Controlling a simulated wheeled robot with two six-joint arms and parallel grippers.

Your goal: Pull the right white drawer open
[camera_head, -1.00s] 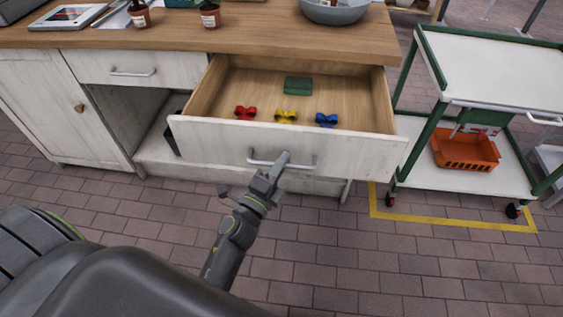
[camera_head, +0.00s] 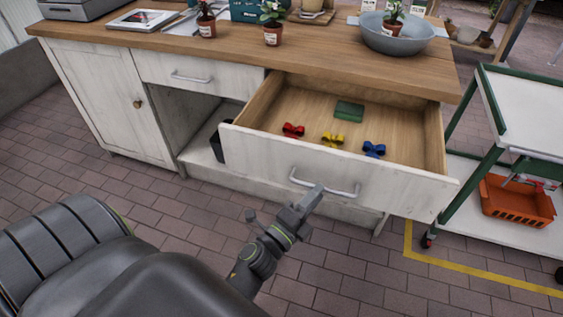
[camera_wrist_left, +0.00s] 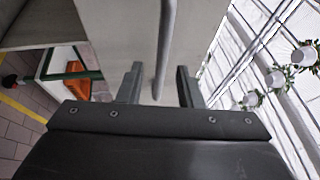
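The right white drawer (camera_head: 400,188) stands pulled well out of the wooden-topped cabinet, with its inside showing in the head view. Its metal bar handle (camera_head: 340,191) is on the drawer front. My left gripper (camera_head: 312,197) is at the handle, just in front of the drawer front. In the left wrist view the two fingers (camera_wrist_left: 159,68) are apart, with the handle bar (camera_wrist_left: 167,40) between them and a gap on each side. My right gripper is not in view.
The drawer holds a red bow (camera_head: 293,130), a yellow bow (camera_head: 333,139), a blue bow (camera_head: 374,149) and a green block (camera_head: 349,111). A green-framed trolley (camera_head: 470,195) with an orange basket (camera_head: 517,202) stands to the right. The brick floor before the drawer is clear.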

